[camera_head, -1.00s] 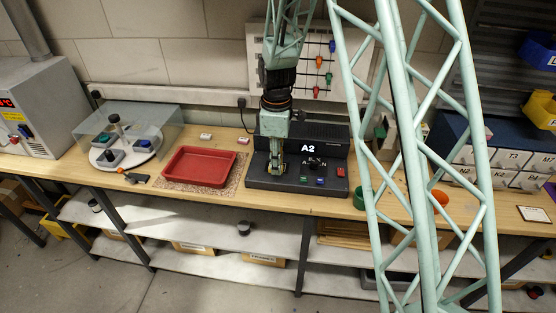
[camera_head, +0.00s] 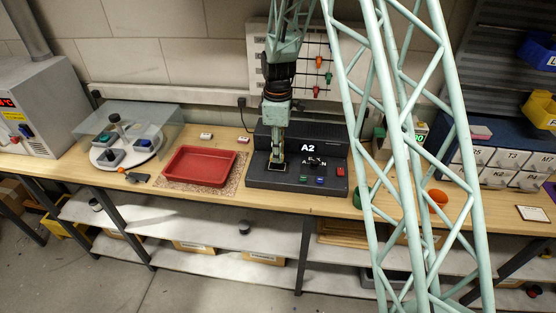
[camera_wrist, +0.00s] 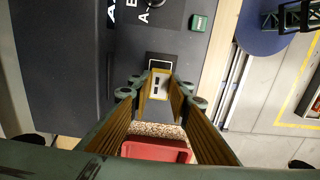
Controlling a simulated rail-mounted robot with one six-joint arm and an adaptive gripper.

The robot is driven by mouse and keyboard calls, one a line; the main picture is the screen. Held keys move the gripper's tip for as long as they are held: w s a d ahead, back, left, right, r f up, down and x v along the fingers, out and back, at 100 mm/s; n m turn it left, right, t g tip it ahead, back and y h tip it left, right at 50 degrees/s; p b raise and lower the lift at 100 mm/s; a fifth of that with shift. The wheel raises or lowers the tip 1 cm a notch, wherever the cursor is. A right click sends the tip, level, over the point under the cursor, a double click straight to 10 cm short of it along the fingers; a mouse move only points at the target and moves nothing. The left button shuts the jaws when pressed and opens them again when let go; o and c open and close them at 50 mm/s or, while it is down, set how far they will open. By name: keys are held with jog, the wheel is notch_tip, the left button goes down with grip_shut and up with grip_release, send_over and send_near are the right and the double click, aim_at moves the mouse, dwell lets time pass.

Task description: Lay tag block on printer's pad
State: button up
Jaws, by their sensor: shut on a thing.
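The black printer (camera_head: 335,158), marked A2, stands on the bench. Its pad is a dark square with a pale outline; part of it shows past the fingertips in the wrist view (camera_wrist: 161,57). My gripper (camera_head: 277,161) points down over the left part of the printer. In the wrist view, my gripper (camera_wrist: 158,86) is shut on the tag block (camera_wrist: 156,85), a small pale block with dark marks between the yellowish fingers. The block is at the pad's near edge in that view. I cannot tell whether it touches the printer.
A red tray (camera_head: 232,179) sits on a speckled mat just left of the printer. Two small pale blocks, one (camera_head: 206,136) and another (camera_head: 243,140), lie behind it. A clear-covered turntable (camera_head: 127,152) stands farther left. Colored buttons (camera_head: 319,181) line the printer's front.

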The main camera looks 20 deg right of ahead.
jog(key=shift+f, duration=1.75)
jog(key=shift+f, duration=0.15)
jog(key=o, duration=0.7)
jog(key=shift+w, duration=0.1)
notch_tip(320, 180, up, 12)
dwell(0.4)
